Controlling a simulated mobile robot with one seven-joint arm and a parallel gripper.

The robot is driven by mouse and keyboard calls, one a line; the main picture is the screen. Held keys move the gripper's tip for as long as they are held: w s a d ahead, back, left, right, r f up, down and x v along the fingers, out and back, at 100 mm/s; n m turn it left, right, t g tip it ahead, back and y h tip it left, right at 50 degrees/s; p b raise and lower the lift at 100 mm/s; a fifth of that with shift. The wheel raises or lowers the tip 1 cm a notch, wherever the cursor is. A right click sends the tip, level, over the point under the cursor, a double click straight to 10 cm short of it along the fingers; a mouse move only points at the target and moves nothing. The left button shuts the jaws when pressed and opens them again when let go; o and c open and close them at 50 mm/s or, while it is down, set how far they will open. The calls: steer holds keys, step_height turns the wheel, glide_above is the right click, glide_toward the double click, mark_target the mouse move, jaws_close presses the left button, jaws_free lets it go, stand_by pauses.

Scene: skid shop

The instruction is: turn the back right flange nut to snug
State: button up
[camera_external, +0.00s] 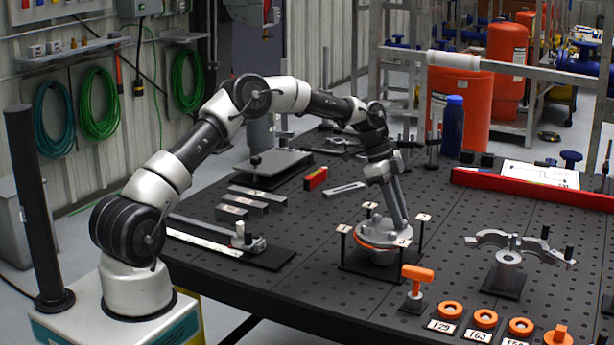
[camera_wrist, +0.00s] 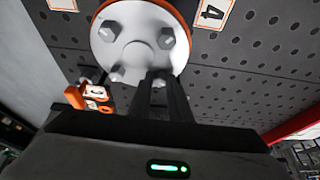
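The round flange (camera_external: 375,252) has an orange edge and stands on a dark base plate among several posts with numbered tags. In the wrist view the pale flange face (camera_wrist: 135,28) shows grey hex nuts: one at upper left (camera_wrist: 110,31), one at upper right (camera_wrist: 165,38) and one at lower left (camera_wrist: 117,74). My gripper (camera_external: 404,224) points down at the right part of the flange. In the wrist view its two dark fingers (camera_wrist: 160,76) are close together at the flange's lower edge and cover the spot there. Whether they grip a nut is hidden.
A number 4 tag (camera_wrist: 210,12) is close by the flange. A grey clamp-like fixture (camera_external: 508,258) stands to the right. Metal bars (camera_external: 246,200) lie left.

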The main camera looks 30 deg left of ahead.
steer(key=o, duration=0.4)
steer(key=shift+o, duration=0.2)
